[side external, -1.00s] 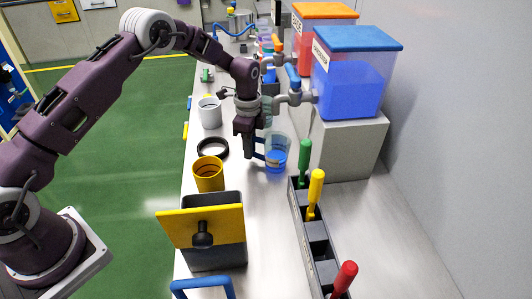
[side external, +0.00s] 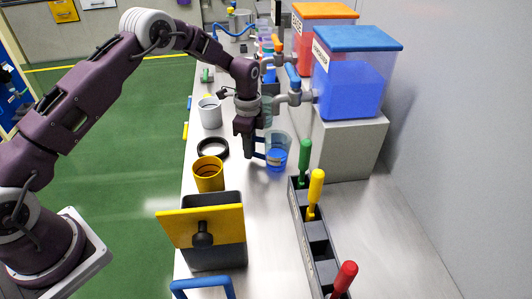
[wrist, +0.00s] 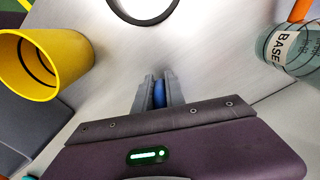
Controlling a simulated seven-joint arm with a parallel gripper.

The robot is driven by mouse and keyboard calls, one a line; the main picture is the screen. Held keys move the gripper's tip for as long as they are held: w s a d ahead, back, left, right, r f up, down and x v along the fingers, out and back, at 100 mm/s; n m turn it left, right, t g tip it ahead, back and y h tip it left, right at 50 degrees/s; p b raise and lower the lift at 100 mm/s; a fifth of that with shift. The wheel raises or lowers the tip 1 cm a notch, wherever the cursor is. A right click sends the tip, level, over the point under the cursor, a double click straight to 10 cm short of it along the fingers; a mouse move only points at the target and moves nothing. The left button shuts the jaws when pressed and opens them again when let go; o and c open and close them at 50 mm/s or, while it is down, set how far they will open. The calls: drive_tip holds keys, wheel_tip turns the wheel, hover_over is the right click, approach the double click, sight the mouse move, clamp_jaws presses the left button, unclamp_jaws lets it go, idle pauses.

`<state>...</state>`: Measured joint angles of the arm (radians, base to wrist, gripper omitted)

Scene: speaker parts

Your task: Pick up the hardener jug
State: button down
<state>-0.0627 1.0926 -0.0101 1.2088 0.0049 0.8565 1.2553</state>
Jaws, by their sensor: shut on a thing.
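The hardener jug (side external: 278,153) is a clear jug with blue liquid low inside and a blue handle on its left side. It looks upright, just right of my gripper (side external: 257,156). My gripper is shut on the blue handle, which shows between the fingertips in the wrist view (wrist: 159,94). The jug's body is hidden in the wrist view. I cannot tell whether its base touches the bench.
A yellow cup (side external: 208,175) and a black ring (side external: 212,148) lie left of my gripper. A jug labelled BASE (wrist: 292,46) stands at the wrist view's right. The blue hardener tank (side external: 350,85) and a screwdriver rack (side external: 315,238) are on the right.

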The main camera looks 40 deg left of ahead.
idle(0.6)
drive_tip(key=shift+r, duration=0.2)
drive_tip(key=s+a, duration=0.5)
drive_tip(key=shift+s+a+r, duration=0.35)
drive_tip(key=shift+r, duration=0.05)
wheel_tip(320, 180, up, 14)
